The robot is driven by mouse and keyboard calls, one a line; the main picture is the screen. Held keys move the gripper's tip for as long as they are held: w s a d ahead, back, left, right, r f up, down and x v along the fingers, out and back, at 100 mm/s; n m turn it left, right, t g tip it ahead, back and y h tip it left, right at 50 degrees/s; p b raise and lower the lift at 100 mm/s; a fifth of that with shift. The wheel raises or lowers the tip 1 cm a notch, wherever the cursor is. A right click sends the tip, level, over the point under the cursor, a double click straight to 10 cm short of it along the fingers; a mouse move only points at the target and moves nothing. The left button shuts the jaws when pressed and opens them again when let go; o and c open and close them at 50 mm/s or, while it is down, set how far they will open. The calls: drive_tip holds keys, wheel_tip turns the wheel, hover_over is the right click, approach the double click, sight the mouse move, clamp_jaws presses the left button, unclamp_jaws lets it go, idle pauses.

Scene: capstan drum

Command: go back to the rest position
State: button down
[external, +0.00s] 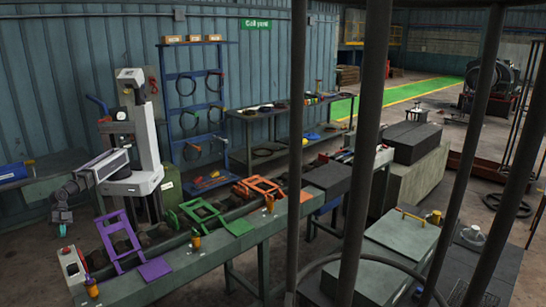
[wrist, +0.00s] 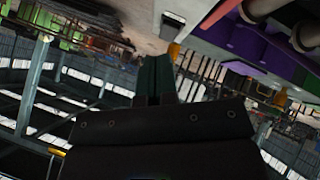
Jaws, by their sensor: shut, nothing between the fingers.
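My gripper (external: 62,229) hangs at the lower left of the external view, at the end of my dark wrist, with teal fingertips pointing down. It is clear of the bench and left of the purple frame (external: 120,242). In the wrist view the teal fingers of my gripper (wrist: 157,76) are together, with nothing between them. My arm reaches left from its pale column.
A long grey-green bench (external: 205,262) carries the purple frame, a green frame (external: 203,217) and an orange frame (external: 260,188). A white control box (external: 72,264) with a red button stands at its left end. Dark posts (external: 372,130) cross the foreground. A blue rack (external: 195,115) stands behind.

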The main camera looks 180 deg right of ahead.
drive_tip(key=s+f+m+g+h, duration=0.2)
drive_tip(key=s+m+g, duration=0.2)
drive_tip(key=s+m, duration=0.2)
drive_tip(key=s+f+m+g+h, duration=0.2)
drive_tip(key=s+m, duration=0.5)
drive_tip(key=s, duration=0.4)
drive_tip(key=shift+d+f+m+g, duration=0.3)
drive_tip(key=shift+f+g, duration=0.3)
drive_tip(key=shift+g, duration=0.5)
drive_tip(key=shift+a, duration=0.1)
